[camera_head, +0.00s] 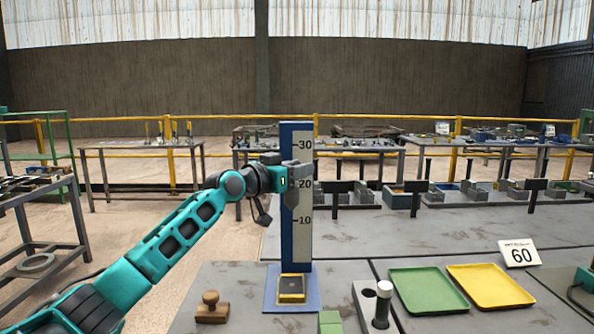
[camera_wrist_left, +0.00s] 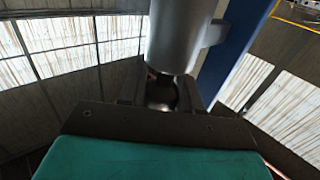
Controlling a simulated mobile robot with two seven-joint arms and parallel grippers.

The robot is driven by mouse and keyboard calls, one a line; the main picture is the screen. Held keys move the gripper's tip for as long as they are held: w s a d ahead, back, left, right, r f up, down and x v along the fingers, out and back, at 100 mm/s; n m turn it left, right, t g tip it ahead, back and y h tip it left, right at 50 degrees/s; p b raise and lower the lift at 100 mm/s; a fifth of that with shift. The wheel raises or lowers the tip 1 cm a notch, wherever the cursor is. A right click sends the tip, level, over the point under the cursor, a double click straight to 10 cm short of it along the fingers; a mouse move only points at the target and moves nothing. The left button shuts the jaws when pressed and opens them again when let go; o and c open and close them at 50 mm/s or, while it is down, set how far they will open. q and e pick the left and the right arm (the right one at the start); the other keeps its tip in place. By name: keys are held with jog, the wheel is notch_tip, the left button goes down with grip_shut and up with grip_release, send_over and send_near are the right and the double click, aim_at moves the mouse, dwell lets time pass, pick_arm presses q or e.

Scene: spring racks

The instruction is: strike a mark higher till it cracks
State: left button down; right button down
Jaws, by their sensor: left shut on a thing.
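A blue upright stand (camera_head: 286,235) carries a pale scale (camera_head: 304,240) marked 10, 20 and 30. A grey metal weight (camera_head: 299,174) sits against the scale, a little above the 20 mark. My left gripper (camera_head: 284,178) is shut on it; in the left wrist view the grey cylinder (camera_wrist_left: 180,35) rises beyond the jaws (camera_wrist_left: 160,95), with a dark ball between them. A yellow-edged dark block (camera_head: 292,288) lies on the stand's blue base (camera_head: 270,300), well below the weight. Whether it is cracked cannot be told. My right gripper is not in view.
A wooden stamp (camera_head: 212,308) stands left of the base. A green block (camera_head: 330,322) and a post with a white top (camera_head: 384,300) are near the front.

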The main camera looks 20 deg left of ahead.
pick_arm(q)
jog(key=c, duration=0.8)
grip_release()
jog(key=shift+s+a+f, duration=0.1)
jog(key=shift+s, duration=0.05)
jog(key=b+v, duration=0.1)
jog(key=v, duration=1.1)
jog(key=shift+s, duration=0.3)
jog(key=shift+a, duration=0.1)
